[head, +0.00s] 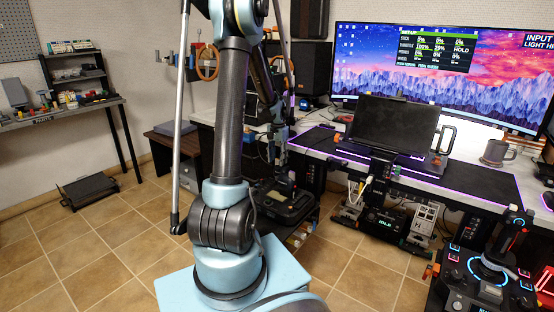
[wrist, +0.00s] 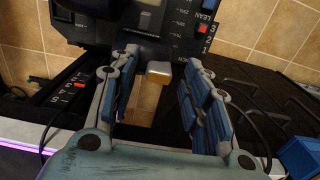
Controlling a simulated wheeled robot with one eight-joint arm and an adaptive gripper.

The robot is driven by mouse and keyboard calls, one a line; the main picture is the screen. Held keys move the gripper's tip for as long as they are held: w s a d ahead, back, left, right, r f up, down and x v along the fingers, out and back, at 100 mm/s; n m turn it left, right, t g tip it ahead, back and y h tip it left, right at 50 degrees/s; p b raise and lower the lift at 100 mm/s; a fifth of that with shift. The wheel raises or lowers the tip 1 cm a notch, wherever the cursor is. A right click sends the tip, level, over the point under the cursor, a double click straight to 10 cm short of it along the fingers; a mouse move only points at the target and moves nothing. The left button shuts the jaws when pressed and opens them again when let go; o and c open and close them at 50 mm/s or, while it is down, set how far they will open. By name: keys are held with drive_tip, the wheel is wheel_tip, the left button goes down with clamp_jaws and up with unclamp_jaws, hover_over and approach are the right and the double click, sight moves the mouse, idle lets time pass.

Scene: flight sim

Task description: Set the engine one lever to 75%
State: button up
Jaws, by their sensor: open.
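In the wrist view my gripper (wrist: 160,65) is open, its two blue padded fingers apart. A lever handle with a black body (wrist: 144,50) and a pale metallic end (wrist: 159,70) shows between the fingertips. I cannot tell whether either finger touches it, or whether it is the engine one lever. Behind it is a black control panel (wrist: 185,22) with white scale marks, the word LEAN and a red switch. In the head view the monitor (head: 450,75) has a readout table (head: 437,46) with a throttle row; its small figures are hard to read. My arm hides part of the desk side.
A desk with a dark laptop-like screen (head: 392,125) and a grey mug (head: 495,152) stands at the right. A joystick console (head: 490,268) is at the lower right. In the wrist view a second labelled black panel (wrist: 72,90) lies left of my gripper.

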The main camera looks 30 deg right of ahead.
clamp_jaws()
drive_tip(key=shift+s+a, duration=0.2)
drive_tip(key=shift+a, duration=0.3)
drive_tip(key=shift+s+a, duration=0.15)
drive_tip(key=shift+a, duration=0.35)
unclamp_jaws()
drive_tip(key=shift+r, duration=0.1)
wheel_tip(320, 180, up, 12)
drive_tip(key=shift+w, duration=0.1)
idle(0.4)
